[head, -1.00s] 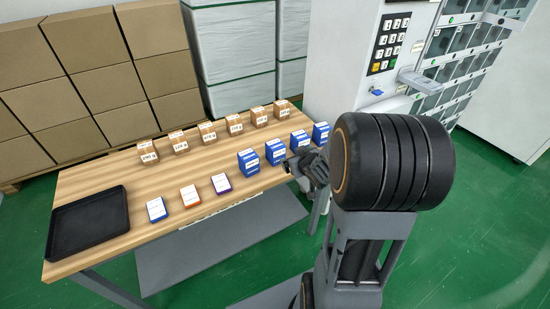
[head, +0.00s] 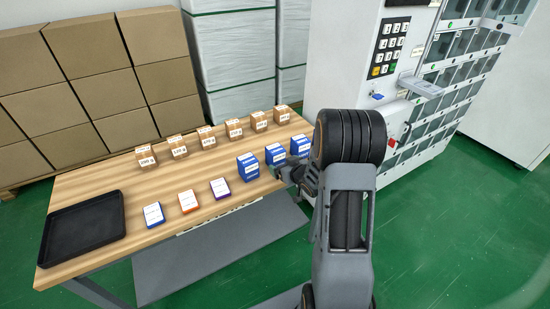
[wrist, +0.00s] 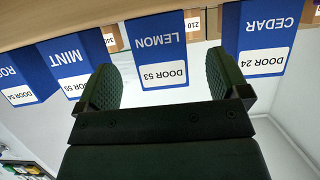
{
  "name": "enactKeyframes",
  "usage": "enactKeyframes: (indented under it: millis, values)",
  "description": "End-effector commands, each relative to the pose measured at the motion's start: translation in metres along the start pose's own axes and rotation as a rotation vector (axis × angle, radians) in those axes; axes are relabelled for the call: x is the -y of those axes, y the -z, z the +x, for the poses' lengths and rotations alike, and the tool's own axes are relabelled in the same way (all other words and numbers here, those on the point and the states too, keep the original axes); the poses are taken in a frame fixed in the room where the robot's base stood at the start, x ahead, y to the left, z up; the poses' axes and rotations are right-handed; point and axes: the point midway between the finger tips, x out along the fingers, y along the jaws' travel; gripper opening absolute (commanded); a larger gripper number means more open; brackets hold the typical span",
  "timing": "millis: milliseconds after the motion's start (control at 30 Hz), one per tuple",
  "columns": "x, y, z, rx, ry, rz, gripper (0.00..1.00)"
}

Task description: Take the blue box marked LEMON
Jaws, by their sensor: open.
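The blue box marked LEMON (wrist: 162,45) is upside down in the wrist view, with a white DOOR 53 label. It shows between the two fingers of my gripper (wrist: 166,80), which is open and empty. I cannot tell whether the fingertips reach past its front face. In the head view, the LEMON box appears to be the second blue box (head: 275,154) from the left, with my gripper (head: 284,172) just in front of it. The blue CEDAR box (wrist: 264,35) and blue MINT box (wrist: 70,60) stand on either side, each partly overlapped by a finger.
Several brown boxes (head: 233,128) stand in a row behind. Three small flat boxes (head: 188,202) lie nearer the table's front, left of the blue row. A black tray (head: 84,224) lies at the table's left end. A keypad machine (head: 350,60) stands right of the table.

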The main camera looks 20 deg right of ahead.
Motion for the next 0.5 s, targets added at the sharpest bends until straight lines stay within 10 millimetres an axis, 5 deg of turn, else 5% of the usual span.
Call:
enactKeyframes:
  millis: [500]
  values:
    - [-0.001, 0.001, 0.051, 0.001, 0.0, 0.0, 0.94]
